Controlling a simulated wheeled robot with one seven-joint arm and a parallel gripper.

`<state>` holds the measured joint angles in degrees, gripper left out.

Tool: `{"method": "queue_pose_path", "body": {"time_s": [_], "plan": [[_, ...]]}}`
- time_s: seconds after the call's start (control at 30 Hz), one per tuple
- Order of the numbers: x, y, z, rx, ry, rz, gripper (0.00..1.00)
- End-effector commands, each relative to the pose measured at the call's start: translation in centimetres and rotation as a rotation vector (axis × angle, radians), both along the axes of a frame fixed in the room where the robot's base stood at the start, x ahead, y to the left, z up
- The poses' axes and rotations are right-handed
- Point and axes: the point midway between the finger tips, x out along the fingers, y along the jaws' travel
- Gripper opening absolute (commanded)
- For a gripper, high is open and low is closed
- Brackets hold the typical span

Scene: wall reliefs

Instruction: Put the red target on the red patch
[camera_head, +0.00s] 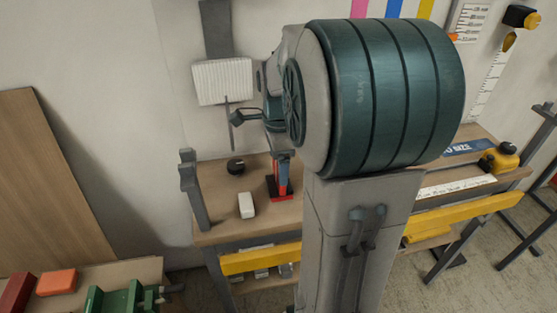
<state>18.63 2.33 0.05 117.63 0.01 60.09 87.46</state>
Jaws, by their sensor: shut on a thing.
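My gripper (281,155) points down over the wooden workbench, partly hidden by my own arm.
The workbench (222,205) also bears a black round knob (236,166) and a white block (246,206), left of my gripper. A grey clamp post (193,190) stands at its left edge. A yellow-black tool (499,158) lies at the right. Another bench with green parts is lower left.

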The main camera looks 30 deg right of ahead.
Motion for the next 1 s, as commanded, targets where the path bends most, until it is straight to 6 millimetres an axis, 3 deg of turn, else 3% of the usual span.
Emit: {"method": "queue_pose_path", "body": {"time_s": [0.07, 0.1, 0.17, 0.53, 1.0], "plan": [[0.0, 0.0, -0.3, 0.0, 0.0, 0.0, 0.36], [0.0, 0.0, -0.4, 0.0, 0.0, 0.0, 0.84], [0.0, 0.0, -0.3, 0.0, 0.0, 0.0, 1.0], [0.1, 0.0, 0.8, -0.001, -0.003, 0.0, 1.0], [0.1, 0.0, 10.1, -0.001, -0.003, 0.0, 1.0]]}}
